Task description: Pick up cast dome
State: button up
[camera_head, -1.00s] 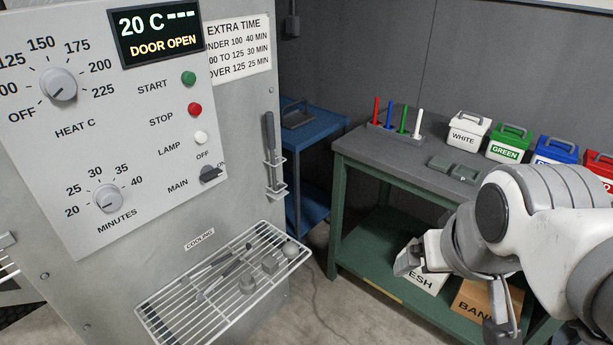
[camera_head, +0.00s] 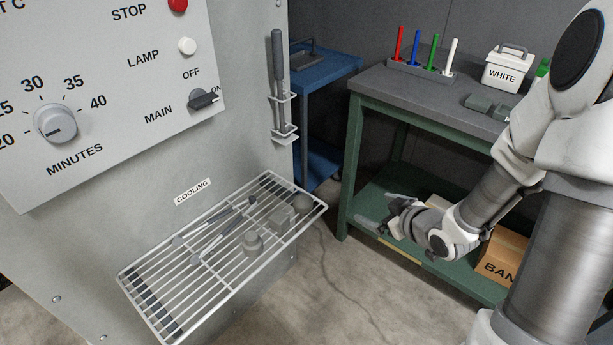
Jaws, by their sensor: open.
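Long thin grey pieces (camera_head: 225,240) also lie on the rack. The oven panel (camera_head: 120,110) rises behind it, with a handled tool (camera_head: 278,75) in a wall holder. A green bench (camera_head: 352,160) with boxes stands right. Floor (camera_head: 335,290) between rack and bench is clear.

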jog(key=s+a+f+t+y+b, duration=0.1)
jog(key=s+a+f+y+b, duration=0.15)
jog(key=a+f+y, duration=0.35)
jog(key=b, duration=0.4)
send_near(309, 206)
jog(key=shift+t+h, duration=0.3)
jog(key=shift+t, duration=0.1)
jog(key=x, duration=0.5)
jog(key=shift+s+a+f, duration=0.1)
jog(key=shift+s+a, duration=0.05)
jog(key=shift+a, duration=0.15)
jog(key=b+x, duration=0.1)
jog(key=x, duration=0.3)
jog(key=shift+a+f, duration=0.1)
jog(key=shift+f, duration=0.1)
jog(key=shift+w+a, duration=0.25)
jog(key=shift+w, duration=0.15)
jog(key=c, duration=1.4)
grip_shut()
